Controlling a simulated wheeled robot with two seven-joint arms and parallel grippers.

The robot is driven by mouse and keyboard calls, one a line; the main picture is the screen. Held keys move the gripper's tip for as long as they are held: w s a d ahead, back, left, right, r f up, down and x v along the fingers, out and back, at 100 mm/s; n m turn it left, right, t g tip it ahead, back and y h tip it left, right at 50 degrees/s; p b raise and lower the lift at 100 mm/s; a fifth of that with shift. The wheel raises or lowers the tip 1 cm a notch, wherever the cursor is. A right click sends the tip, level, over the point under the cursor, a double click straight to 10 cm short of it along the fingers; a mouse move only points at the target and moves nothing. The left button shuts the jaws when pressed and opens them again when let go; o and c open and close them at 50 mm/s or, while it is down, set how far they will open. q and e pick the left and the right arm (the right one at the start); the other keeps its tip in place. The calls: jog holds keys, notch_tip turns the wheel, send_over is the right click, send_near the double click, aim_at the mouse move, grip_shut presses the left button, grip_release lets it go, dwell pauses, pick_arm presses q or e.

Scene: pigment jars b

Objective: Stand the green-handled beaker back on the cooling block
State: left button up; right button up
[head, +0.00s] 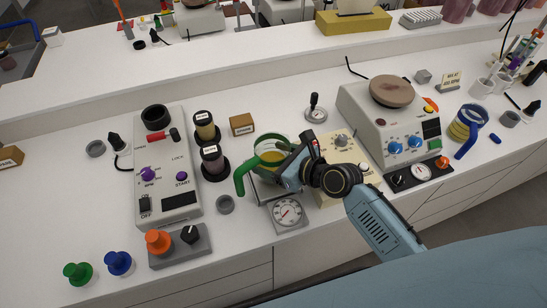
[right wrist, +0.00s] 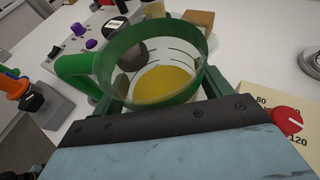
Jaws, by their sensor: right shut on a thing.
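The green-handled beaker (head: 272,143) holds yellow liquid and looks roughly upright, its green handle pointing to the left and front. In the right wrist view the beaker (right wrist: 150,92) sits between the fingers, with the handle at the left. My right gripper (head: 296,168) is shut on the beaker from its right side. Behind the dial gauge, a grey metal block (head: 262,194) shows under the beaker; it appears to be the cooling block. The beaker and gripper hide most of its top, and I cannot tell whether the beaker touches it. My left gripper is not in view.
A round dial gauge (head: 288,213) is in front of the beaker. A beige box with a knob (head: 343,141) stands close on the right. A blue-handled beaker (head: 465,125) stands far right.

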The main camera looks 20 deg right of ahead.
jog(key=shift+f+b, duration=0.3)
jog(key=shift+f, duration=0.2)
jog(key=o, duration=1.2)
jog(key=shift+o, duration=0.2)
jog(key=shift+f, duration=0.1)
jog(key=shift+s, duration=0.1)
